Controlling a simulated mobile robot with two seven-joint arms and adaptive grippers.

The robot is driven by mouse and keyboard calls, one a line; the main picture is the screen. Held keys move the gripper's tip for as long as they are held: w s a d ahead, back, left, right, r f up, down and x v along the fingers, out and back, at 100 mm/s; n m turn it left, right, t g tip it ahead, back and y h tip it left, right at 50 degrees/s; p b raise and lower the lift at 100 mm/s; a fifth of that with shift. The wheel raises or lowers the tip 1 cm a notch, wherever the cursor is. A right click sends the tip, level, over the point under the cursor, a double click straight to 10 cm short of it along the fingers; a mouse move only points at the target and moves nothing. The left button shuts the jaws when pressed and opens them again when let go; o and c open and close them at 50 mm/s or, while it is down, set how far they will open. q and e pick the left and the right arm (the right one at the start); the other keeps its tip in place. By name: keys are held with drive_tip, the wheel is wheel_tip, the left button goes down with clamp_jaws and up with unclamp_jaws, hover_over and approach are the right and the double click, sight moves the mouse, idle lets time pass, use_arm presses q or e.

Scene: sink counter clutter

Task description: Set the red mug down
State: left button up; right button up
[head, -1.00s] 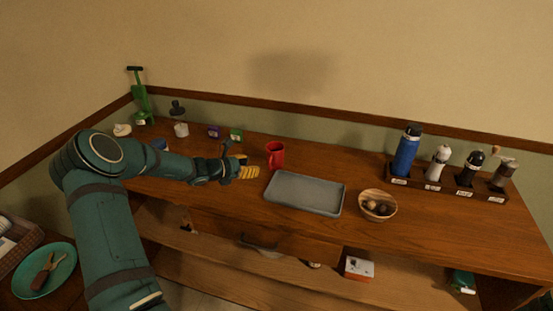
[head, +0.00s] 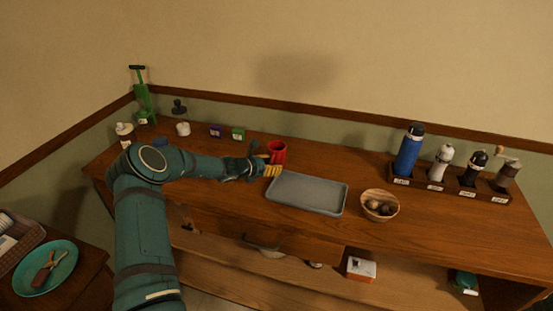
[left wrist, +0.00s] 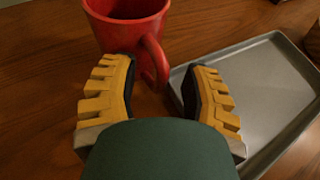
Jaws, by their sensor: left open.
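The red mug (head: 278,151) stands upright on the wooden counter, just left of the back corner of the grey tray. In the left wrist view the mug (left wrist: 118,32) is at the top, with its handle (left wrist: 155,62) toward my gripper. My left gripper (head: 270,170) is at the near side of the mug. In the left wrist view its yellow fingers (left wrist: 158,82) are spread apart, with the handle's end between or just beyond the fingertips. Whether a finger touches the mug I cannot tell. My right gripper is not in view.
The grey tray (head: 306,193) lies right beside my left gripper. A wooden bowl (head: 380,205) with round items stands right of it. A rack (head: 449,189) holds a blue bottle (head: 409,150) and several grinders.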

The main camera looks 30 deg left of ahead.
use_arm(q)
clamp_jaws()
idle(0.3)
